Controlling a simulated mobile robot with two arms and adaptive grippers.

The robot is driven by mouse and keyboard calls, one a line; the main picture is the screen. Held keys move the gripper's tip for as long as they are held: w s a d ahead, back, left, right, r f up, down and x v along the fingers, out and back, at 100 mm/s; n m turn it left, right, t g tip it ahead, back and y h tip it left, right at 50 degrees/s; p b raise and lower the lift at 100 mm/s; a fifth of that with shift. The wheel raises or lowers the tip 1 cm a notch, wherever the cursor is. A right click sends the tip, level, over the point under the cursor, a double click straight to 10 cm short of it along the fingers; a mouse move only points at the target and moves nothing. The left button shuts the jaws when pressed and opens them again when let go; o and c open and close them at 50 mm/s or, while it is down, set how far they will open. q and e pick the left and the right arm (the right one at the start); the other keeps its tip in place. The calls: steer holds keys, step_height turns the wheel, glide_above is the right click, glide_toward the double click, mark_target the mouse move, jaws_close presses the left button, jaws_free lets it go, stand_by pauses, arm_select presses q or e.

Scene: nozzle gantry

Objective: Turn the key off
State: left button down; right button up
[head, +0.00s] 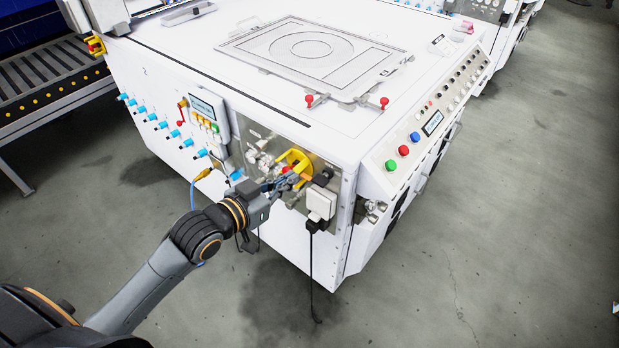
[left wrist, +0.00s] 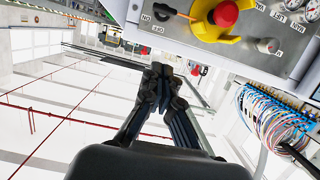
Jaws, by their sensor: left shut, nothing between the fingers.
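In the left wrist view, a black key-like switch (left wrist: 164,12) sits on the grey panel (left wrist: 205,50), with OFF and ON lettering beside it. Its exact turn angle is hard to read. Next to it is a red knob (left wrist: 226,13) on a yellow base (left wrist: 212,30). In the head view, the yellow switch part (head: 299,157) shows on the machine's corner panel; I cannot make out the key there. My left gripper (head: 287,181) is at this panel, just in front of the yellow part. In the left wrist view its fingers (left wrist: 160,76) are shut and empty, apart from the key.
A white socket box (head: 320,203) with a hanging black cable is right of the gripper. Several blue fittings (head: 162,126) and a small display unit (head: 206,110) are to the left. Coloured buttons (head: 403,151) line the right face. Open floor (head: 480,230) lies to the right.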

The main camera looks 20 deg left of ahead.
arm_select(q)
glide_above(320, 181)
steer(key=s+a, duration=0.2)
steer(key=f, duration=0.2)
steer(key=shift+f, duration=2)
arm_select(e)
steer(key=shift+f, duration=0.15)
arm_select(q)
steer(key=shift+d, duration=0.1)
steer(key=shift+n, duration=0.5)
arm_select(e)
steer(key=shift+a+r, duration=0.4)
steer(key=shift+a, duration=0.35)
arm_select(q)
steer(key=shift+p, duration=0.3)
